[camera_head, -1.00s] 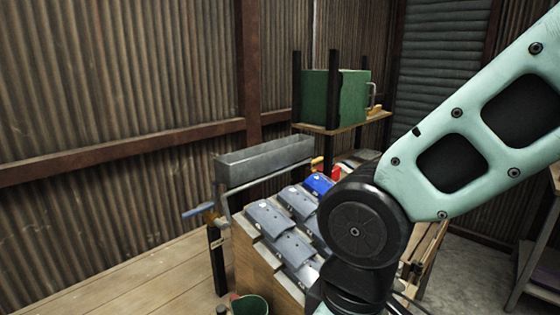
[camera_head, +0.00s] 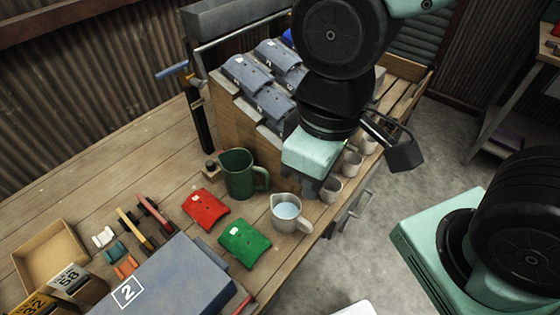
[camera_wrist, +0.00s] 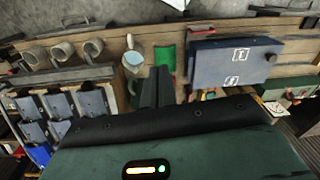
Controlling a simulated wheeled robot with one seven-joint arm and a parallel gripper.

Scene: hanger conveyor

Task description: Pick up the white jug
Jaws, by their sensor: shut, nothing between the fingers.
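The white jug (camera_head: 291,221) stands upright on the wooden bench near its front edge, with something pale blue inside and its handle to the right. It also shows in the wrist view (camera_wrist: 133,62), upper left of centre. My gripper (camera_head: 318,189) is above and behind the jug in the head view, pointing down, apart from it. In the wrist view my gripper's fingers (camera_wrist: 158,90) are together and hold nothing. The fingertips are partly hidden in the head view.
A dark green jug (camera_head: 239,173), a red plate (camera_head: 205,208) and a green plate (camera_head: 244,243) lie near the white jug. Several grey cups (camera_head: 330,190) line the bench edge at right. A blue-grey box (camera_head: 165,283) is at front left. A tilted rack (camera_head: 232,108) stands behind.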

